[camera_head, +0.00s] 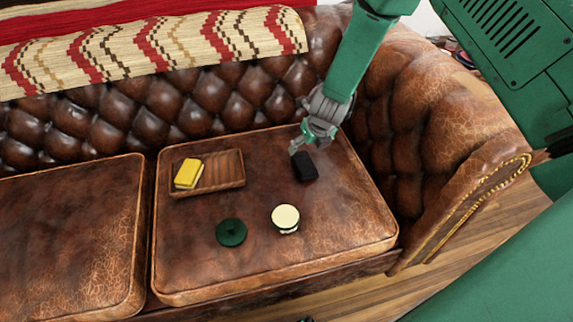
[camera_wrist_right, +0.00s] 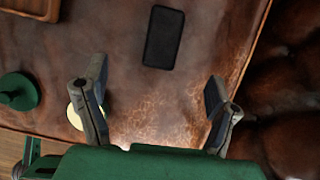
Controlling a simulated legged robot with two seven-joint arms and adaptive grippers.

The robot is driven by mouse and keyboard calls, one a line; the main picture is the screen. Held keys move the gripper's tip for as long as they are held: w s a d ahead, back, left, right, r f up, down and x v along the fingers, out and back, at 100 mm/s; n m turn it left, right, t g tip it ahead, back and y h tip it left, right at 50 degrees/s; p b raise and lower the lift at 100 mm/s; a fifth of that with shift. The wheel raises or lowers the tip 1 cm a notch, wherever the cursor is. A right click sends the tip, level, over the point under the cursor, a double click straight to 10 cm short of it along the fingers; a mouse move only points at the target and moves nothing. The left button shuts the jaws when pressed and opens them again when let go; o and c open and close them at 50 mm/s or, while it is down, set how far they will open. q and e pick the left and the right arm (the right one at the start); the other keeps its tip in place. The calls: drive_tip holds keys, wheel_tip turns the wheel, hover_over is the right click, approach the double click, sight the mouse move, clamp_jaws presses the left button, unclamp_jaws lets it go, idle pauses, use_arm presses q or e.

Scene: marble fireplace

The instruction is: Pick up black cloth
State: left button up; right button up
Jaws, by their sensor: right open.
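The black cloth (camera_head: 305,167) is a small dark rectangle lying on the right seat cushion (camera_head: 345,215) of a brown leather sofa. It also shows in the right wrist view (camera_wrist_right: 164,37), flat on the leather, beyond the fingertips. My right gripper (camera_head: 301,146) is just above and beside the cloth in the head view. In the wrist view its two fingers (camera_wrist_right: 155,92) are spread wide with nothing between them, and the cloth lies ahead of the gap, apart from both fingers. My left gripper is not seen.
A wooden tray (camera_head: 235,182) holding a yellow sponge-like block (camera_head: 188,173) lies left of the cloth. A dark green lidded-looking disc (camera_head: 231,232) and a round cream-topped jar (camera_head: 285,218) stand nearer the front. The sofa's backrest and right armrest (camera_head: 430,140) rise around the cushion.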

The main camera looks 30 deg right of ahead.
sight(304, 162)
drive_tip(key=b+x, duration=0.2)
drive_tip(key=x, duration=0.6)
drive_tip(key=shift+w+d+f+b, duration=0.1)
drive_tip(key=shift+f+b, duration=0.15)
drive_tip(key=shift+b, duration=0.15)
drive_tip(key=x, duration=0.1)
drive_tip(key=b+x, duration=0.1)
drive_tip(key=x, duration=0.1)
drive_tip(key=b+x, duration=0.1)
drive_tip(key=shift+d+f, duration=0.35)
drive_tip(key=shift+d, duration=0.05)
drive_tip(key=shift+f+b, duration=0.3)
drive_tip(key=shift+b, duration=0.05)
drive_tip(key=shift+r, duration=0.1)
drive_tip(key=shift+f, duration=0.3)
drive_tip(key=c, duration=1.2)
